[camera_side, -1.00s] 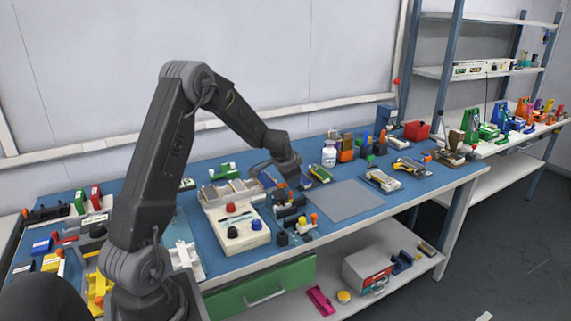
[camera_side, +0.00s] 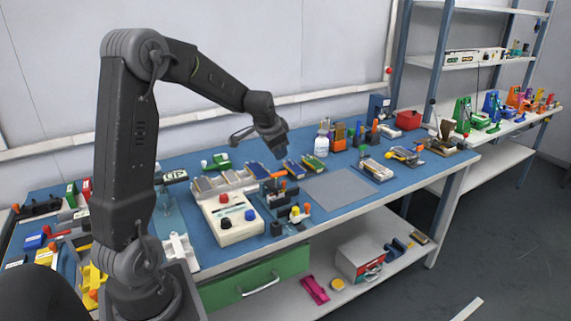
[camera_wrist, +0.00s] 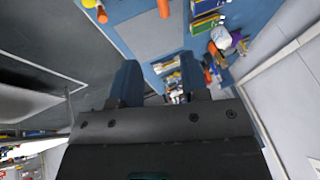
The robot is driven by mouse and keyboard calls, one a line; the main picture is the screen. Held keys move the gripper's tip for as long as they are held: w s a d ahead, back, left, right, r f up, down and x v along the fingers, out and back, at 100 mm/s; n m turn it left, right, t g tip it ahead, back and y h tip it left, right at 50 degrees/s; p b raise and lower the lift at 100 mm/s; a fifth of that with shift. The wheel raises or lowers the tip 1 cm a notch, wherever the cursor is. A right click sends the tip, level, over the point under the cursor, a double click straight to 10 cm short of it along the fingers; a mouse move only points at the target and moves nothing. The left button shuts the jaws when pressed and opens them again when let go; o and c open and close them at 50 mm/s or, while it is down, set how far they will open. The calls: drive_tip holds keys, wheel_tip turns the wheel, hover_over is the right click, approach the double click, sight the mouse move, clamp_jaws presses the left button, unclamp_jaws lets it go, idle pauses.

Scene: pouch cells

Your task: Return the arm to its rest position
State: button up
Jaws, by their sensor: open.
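My gripper (camera_side: 281,151) is raised above the blue workbench (camera_side: 226,154), over the area behind the small fixture with knobs. In the wrist view my gripper's two dark fingers (camera_wrist: 158,85) stand apart with nothing between them. Below it in the side view lie flat pouch cells, one blue and yellow (camera_side: 294,168) and one green and yellow (camera_side: 314,162).
A cream box with red, black and blue knobs (camera_side: 229,217) stands in front of the rack. A grey mat (camera_side: 338,188) lies flat and bare to the right. A white bottle (camera_side: 321,144) and small tools stand at the back. The air around my arm looks clear.

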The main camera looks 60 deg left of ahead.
drive_tip(key=s+d+r, duration=0.3)
drive_tip(key=d+r, duration=0.2)
drive_tip(key=d, duration=0.5)
drive_tip(key=s+d+r+t+h, duration=0.1)
drive_tip(key=s+d+r+h, duration=0.1)
drive_tip(key=s+d, duration=1.5)
drive_tip(key=shift+s+d+r+n+h, duration=0.3)
drive_tip(key=shift+d+h, duration=0.2)
drive_tip(key=shift+d, duration=0.3)
